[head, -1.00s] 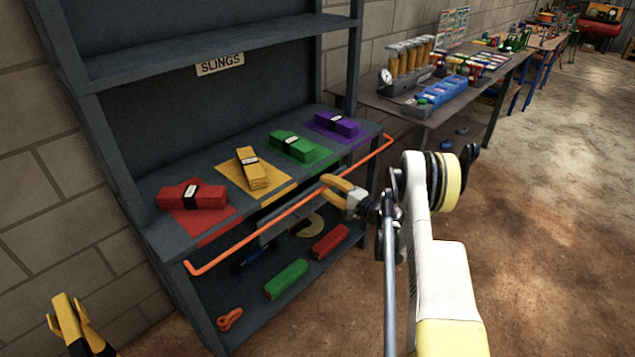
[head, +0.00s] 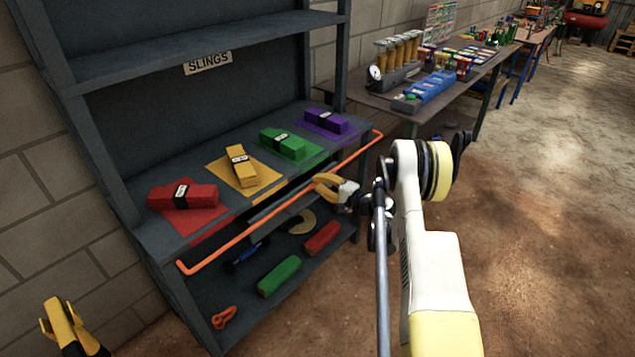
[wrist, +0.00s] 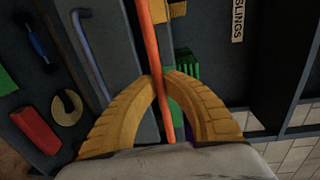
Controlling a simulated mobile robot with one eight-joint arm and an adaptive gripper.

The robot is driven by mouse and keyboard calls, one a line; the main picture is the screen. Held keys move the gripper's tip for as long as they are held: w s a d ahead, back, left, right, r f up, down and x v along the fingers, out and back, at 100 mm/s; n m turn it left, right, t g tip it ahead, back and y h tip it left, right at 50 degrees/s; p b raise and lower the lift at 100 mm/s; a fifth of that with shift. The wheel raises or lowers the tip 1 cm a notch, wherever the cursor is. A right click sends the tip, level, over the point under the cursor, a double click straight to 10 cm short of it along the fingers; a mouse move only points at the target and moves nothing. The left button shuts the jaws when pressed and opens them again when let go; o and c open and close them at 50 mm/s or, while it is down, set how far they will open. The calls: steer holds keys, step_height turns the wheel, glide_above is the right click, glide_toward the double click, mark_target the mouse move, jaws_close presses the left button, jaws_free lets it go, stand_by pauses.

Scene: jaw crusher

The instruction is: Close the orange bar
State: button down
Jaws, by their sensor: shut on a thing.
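The orange bar (head: 279,205) runs along the front of the grey shelf unit, with bent ends at the left and right. It sits at about the height of the middle shelf's front edge. My gripper (head: 320,180) is at the bar, right of its middle, with its yellow fingers around it. In the wrist view the bar (wrist: 153,50) passes between the two ridged yellow fingers (wrist: 160,85), which are shut on it. The exact contact at the far side of the bar is hidden by the fingers.
Red (head: 182,196), yellow (head: 240,167), green (head: 283,144) and purple (head: 326,121) slings lie on matching mats on the middle shelf (head: 165,235). Below are a green bundle (head: 279,276), a red bundle (head: 322,238) and an orange shackle (head: 224,317). A workbench (head: 375,97) stands at the right.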

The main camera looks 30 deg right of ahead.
steer(key=shift+r+g+h+p, duration=0.3)
steer(key=shift+r+g+p, duration=0.35)
steer(key=shift+g+p, duration=0.2)
steer(key=shift+w+r+g+h+p, duration=0.1)
steer(key=shift+r+g+h+p, duration=0.45)
steer(key=shift+g+p, duration=0.7)
steer(key=shift+w+a+r+g+h+p, duration=0.25)
steer(key=shift+w+r+g+h+p, duration=0.35)
steer(key=shift+g, duration=1.4)
steer(key=shift+w+a+r+g+h+p, duration=0.35)
steer(key=shift+w+g+h+p, duration=0.35)
steer(key=shift+g, duration=1.3)
steer(key=shift+w+a+r+g+h+p, duration=0.15)
steer(key=shift+w+r+g+h+p, duration=0.55)
steer(key=shift+g, duration=1.3)
steer(key=shift+s+f+g, duration=0.1)
steer(key=shift+g, duration=0.2)
steer(key=c, duration=1.5)
jaws_free()
steer(key=shift+o, duration=0.2)
step_height(320, 180, up, 8)
steer(key=shift+w+a+f, duration=0.15)
steer(key=shift+w+f, duration=0.1)
